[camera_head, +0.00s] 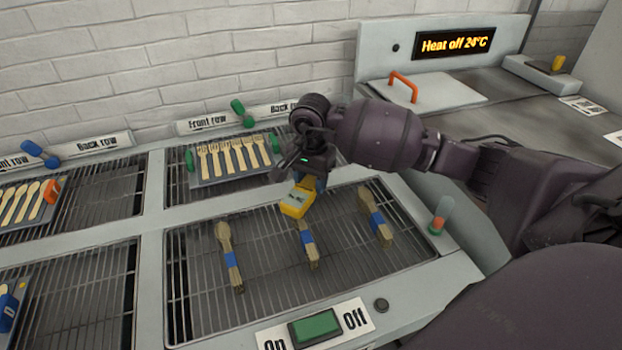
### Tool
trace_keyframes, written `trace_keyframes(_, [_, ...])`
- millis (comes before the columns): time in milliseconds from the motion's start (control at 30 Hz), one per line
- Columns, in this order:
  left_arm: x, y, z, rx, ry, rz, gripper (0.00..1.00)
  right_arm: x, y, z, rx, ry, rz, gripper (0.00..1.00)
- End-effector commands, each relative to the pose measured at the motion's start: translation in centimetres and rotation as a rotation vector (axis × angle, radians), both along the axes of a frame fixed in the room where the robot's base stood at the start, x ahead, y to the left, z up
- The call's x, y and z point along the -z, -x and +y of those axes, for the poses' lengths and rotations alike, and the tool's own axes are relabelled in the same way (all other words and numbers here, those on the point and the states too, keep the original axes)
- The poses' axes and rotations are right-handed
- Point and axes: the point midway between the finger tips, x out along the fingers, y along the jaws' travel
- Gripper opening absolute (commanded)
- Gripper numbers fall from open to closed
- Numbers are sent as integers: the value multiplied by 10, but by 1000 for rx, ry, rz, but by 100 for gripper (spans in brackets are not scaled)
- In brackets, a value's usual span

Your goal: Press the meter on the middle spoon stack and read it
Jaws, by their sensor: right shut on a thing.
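Three spoon stacks with blue bands lie on the front right grate (272,275): the left stack (229,258), the middle stack (308,247) and the right stack (375,218). My right gripper (307,182) is shut on the yellow meter (297,201), which has a small pale display too small to read. The meter is over the far end of the middle stack and hides it. I cannot tell whether the meter touches the stack. My left gripper is not in view.
A tray of wooden spoons and forks (230,170) sits on the back grate. A green On/Off button (314,327) is at the front edge. A display (455,43) reads "Heat off 24°C". An orange-handled lid (425,93) lies at the back right.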

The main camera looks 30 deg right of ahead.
Motion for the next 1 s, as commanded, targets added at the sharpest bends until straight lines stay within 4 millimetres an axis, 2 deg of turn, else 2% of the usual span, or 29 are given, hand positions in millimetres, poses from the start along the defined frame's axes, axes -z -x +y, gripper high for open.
trace_keyframes(467, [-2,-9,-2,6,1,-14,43,2,0,0,0,0,-1,12])
trace_keyframes(1000, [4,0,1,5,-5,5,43,6,0,0,0,0,-1,12])
